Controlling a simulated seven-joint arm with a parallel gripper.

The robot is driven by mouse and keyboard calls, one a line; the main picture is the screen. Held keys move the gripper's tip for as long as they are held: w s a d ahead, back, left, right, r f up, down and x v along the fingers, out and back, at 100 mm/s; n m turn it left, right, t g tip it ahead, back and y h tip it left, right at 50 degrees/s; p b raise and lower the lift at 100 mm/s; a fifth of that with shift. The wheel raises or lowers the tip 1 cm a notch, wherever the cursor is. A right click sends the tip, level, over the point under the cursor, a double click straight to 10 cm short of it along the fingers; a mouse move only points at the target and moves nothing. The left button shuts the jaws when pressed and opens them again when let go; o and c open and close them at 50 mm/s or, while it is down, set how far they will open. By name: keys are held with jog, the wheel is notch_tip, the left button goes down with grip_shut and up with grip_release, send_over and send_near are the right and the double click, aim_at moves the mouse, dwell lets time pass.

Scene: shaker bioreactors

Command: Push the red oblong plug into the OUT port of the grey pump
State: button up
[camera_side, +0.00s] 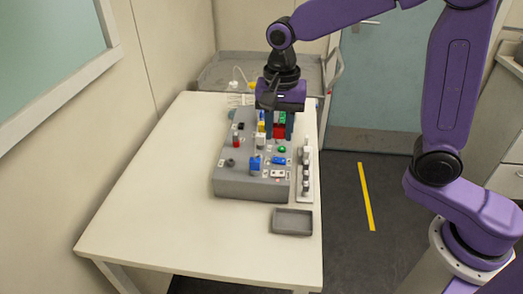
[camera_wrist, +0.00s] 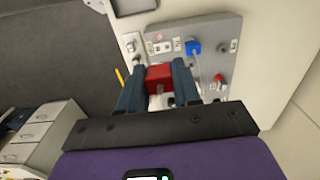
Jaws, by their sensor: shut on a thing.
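A red oblong plug (camera_side: 280,131) is between the fingers of my gripper (camera_side: 281,126). In the wrist view the red plug (camera_wrist: 159,74) shows clearly between the two blue-grey fingertips of my gripper (camera_wrist: 160,70), which are shut on it. The plug is over the far right part of a large grey panel unit (camera_side: 232,187), also in the wrist view (camera_wrist: 224,27). I cannot tell which part is the pump, as port labels are too small to read. The plug's lower end and whatever is under it are hidden, so I cannot tell whether it touches a port.
Blue plugs (camera_side: 256,163) and other coloured fittings stand on the panel. A narrow light strip with several connectors (camera_side: 306,172) lies along its right side. An empty grey tray (camera_side: 293,221) sits in front. The left part of the white table (camera_side: 150,190) is clear.

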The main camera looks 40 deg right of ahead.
send_near(258, 149)
jog(key=s+a, duration=0.1)
jog(key=s, duration=0.1)
jog(key=s+a+r, duration=0.1)
jog(key=s+a, duration=0.1)
jog(key=shift+s, duration=0.15)
jog(key=shift+w+f, duration=0.15)
jog(key=shift+f, duration=1.1)
jog(key=shift+w+f, duration=0.15)
jog(key=shift+f, duration=1.05)
jog(key=shift+f, duration=1.05)
jog(key=o, duration=1.1)
jog(key=shift+o, duration=0.2)
